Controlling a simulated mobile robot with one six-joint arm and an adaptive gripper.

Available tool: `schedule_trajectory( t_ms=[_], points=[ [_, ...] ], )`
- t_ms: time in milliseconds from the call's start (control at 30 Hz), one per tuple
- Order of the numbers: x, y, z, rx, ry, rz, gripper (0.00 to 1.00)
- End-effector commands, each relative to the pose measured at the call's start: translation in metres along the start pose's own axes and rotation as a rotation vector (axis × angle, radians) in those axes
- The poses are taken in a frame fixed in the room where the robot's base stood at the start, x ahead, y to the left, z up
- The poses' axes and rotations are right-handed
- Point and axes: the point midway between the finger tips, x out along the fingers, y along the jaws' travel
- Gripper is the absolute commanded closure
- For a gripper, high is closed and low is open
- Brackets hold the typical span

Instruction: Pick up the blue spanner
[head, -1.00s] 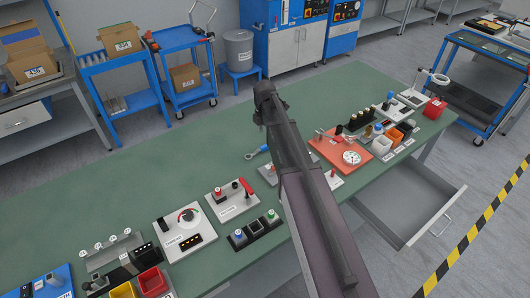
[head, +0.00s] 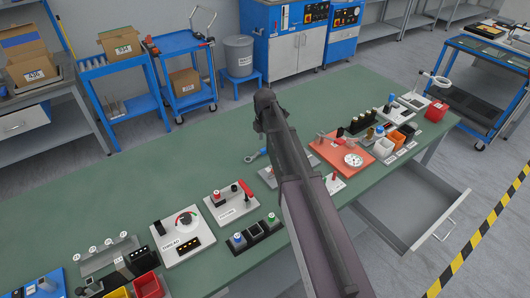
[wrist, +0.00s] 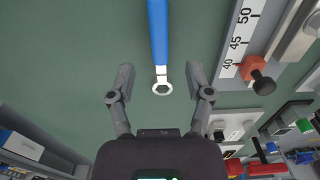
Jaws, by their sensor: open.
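The blue spanner (wrist: 158,35) lies on the green bench top. In the wrist view its blue handle runs up out of the frame, and its silver ring end (wrist: 162,88) points down towards my gripper. My gripper (wrist: 160,75) is open and empty, with one finger on each side of the ring end and a gap to each. I cannot tell the height of the fingers above the bench. In the head view only part of the spanner (head: 252,156) shows, left of my arm, which hides the rest. The fingertips are not clear in that view.
A grey ruled fixture with a red knob (wrist: 257,70) lies right of the spanner in the wrist view. In the head view, a dial panel (head: 183,236) and a red-handled panel (head: 232,204) stand to the left, an orange board (head: 335,158) to the right. The bench's far left is clear.

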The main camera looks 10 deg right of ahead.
Motion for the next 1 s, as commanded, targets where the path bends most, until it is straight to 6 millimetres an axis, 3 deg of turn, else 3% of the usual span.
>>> schedule_trajectory(
  t_ms=[500, 1000],
  points=[
    [0.041, 0.001, 0.000, 0.000, 0.000, 0.000, 0.34],
    [0.046, 0.001, 0.000, 0.000, 0.000, 0.000, 0.34]
  ],
)
